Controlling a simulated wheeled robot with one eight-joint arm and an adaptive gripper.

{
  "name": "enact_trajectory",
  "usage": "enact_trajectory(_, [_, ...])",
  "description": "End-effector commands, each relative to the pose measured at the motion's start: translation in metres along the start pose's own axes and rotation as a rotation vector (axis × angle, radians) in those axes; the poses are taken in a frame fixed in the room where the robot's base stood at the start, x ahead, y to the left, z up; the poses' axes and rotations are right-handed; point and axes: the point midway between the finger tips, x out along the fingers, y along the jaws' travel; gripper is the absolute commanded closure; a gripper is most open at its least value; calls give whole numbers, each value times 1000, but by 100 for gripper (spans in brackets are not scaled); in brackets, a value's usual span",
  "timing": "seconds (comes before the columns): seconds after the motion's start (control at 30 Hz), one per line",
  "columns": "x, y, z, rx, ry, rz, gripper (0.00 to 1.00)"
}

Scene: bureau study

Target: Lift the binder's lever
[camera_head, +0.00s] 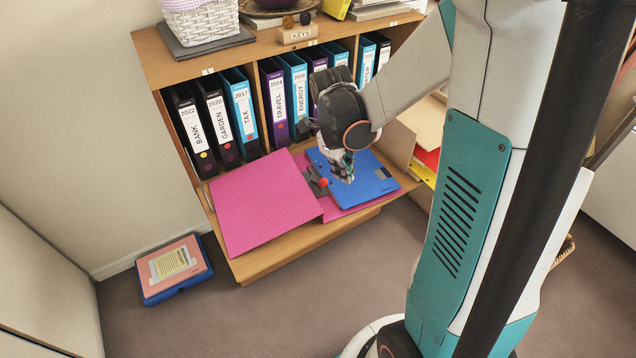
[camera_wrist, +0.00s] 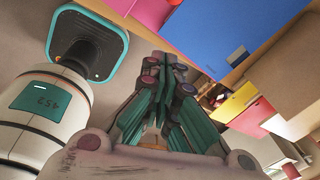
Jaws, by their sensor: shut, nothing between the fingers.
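A pink binder (camera_head: 262,202) lies open on the wooden shelf board, its left cover flat and bare. A blue sheet or folder (camera_head: 358,184) lies on its right half. The lever mechanism (camera_head: 314,178) is near the spine, with a red knob (camera_head: 322,183) at its end; my gripper partly hides this area. My gripper (camera_head: 344,178) points down just right of the red knob, above the blue sheet, fingers shut and empty. I cannot tell whether it touches anything. In the wrist view my fingers (camera_wrist: 168,65) are together below the blue sheet (camera_wrist: 222,32); the lever does not show there.
Upright binders (camera_head: 243,108) stand behind in the bureau (camera_head: 171,66). Yellow and red folders (camera_head: 426,160) lie to the right. A pink and blue stack (camera_head: 174,268) lies on the floor at the left. The floor in front of the board is clear.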

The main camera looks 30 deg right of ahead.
Motion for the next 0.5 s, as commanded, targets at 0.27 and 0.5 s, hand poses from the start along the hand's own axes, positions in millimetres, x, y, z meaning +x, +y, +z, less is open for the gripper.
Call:
enact_trajectory(0.27, [49,0,1,-2,0,1,100])
enact_trajectory(0.5, [96,1,2,-4,0,1,100])
